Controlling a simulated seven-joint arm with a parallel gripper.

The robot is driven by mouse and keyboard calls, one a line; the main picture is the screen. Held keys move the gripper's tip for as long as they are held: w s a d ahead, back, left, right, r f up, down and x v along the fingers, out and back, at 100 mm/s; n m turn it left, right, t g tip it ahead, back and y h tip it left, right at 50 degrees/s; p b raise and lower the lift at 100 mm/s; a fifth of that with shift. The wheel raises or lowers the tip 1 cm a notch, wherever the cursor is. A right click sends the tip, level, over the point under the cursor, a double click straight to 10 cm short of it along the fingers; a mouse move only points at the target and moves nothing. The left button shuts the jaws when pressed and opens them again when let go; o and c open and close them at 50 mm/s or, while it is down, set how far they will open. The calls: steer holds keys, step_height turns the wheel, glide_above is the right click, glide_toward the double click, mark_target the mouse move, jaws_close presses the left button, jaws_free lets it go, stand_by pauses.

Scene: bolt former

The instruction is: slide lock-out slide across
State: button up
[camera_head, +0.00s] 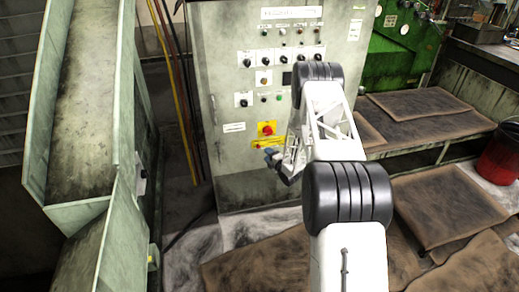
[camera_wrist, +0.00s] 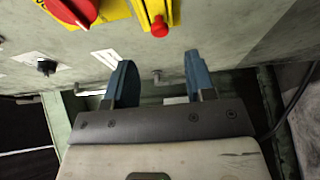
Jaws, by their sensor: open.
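The lock-out slide appears to be the narrow yellow strip (camera_wrist: 150,10) with a red knob (camera_wrist: 159,27) at the top of the wrist view. It also shows in the head view as a yellow strip (camera_head: 266,143) below the red rotary switch (camera_head: 267,129) on its yellow plate. My gripper (camera_wrist: 160,72) has its two blue fingers spread wide with nothing between them. In the wrist view the red knob lies beyond the fingertips, between their lines. In the head view my gripper (camera_head: 272,155) is just below the strip; any contact cannot be told.
The grey control cabinet (camera_head: 225,80) carries several knobs and lamps above the switch. A pale green chute (camera_head: 85,100) stands at the left. Brown mats (camera_head: 440,205) and a red bin (camera_head: 500,155) are at the right. A black knob (camera_wrist: 46,67) shows in the wrist view.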

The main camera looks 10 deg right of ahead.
mark_target(259, 147)
steer(key=shift+x, duration=3.9)
jaws_close()
